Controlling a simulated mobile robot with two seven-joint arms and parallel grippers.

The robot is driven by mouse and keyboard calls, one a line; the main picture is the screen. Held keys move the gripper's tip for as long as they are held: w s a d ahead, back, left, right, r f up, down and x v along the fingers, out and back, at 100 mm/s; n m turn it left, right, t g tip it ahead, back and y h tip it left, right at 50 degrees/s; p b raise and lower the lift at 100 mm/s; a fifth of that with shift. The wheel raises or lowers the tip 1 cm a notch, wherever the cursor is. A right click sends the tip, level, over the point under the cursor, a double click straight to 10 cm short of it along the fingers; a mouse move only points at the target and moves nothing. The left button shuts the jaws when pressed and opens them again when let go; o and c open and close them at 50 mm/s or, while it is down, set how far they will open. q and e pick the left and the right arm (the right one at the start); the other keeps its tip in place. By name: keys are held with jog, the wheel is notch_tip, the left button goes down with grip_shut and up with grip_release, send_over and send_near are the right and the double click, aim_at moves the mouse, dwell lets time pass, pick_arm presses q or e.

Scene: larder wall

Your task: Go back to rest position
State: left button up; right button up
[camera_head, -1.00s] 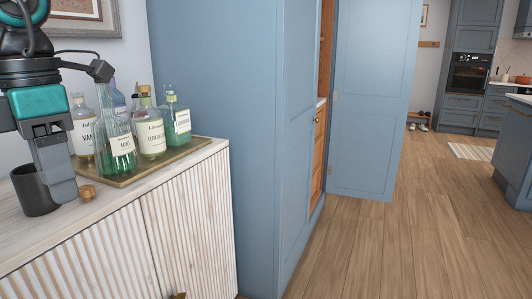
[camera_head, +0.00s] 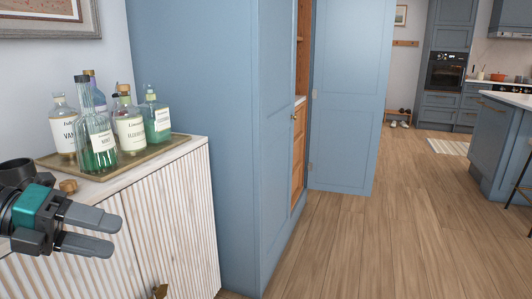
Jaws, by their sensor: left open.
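My left gripper (camera_head: 92,231) is at the lower left of the head view, in front of the ribbed cabinet (camera_head: 182,222). Its two dark fingers point right, slightly apart, with nothing between them. It is clear of the bottles. My right gripper is out of view.
A tray (camera_head: 168,148) on the cabinet top holds several labelled bottles, among them a green one (camera_head: 101,150). Wooden floor (camera_head: 370,240) at right is free.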

pick_arm(q)
notch_tip(320, 180, down, 19)
jog(key=n+t+y, duration=0.6)
jog(key=n+t, duration=0.5)
jog(key=n, duration=1.1)
jog(key=s+d+f+n+g+y, duration=0.3)
jog(key=s+d+f+n+g, duration=0.35)
jog(key=d+f+n, duration=0.65)
jog(key=s+a+r+m+t+y+p, duration=0.1)
jog(key=s+a+r+m+p, duration=0.1)
jog(key=r+p, duration=1)
jog(key=s+p, duration=0.1)
jog(key=p, duration=0.3)
jog(key=shift+s+t, duration=0.2)
jog(key=shift+t, duration=0.15)
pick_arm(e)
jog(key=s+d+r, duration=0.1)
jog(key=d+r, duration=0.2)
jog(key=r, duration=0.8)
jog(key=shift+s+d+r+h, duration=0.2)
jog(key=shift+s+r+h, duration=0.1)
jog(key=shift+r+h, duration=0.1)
pick_arm(q)
jog(key=shift+a, duration=0.1)
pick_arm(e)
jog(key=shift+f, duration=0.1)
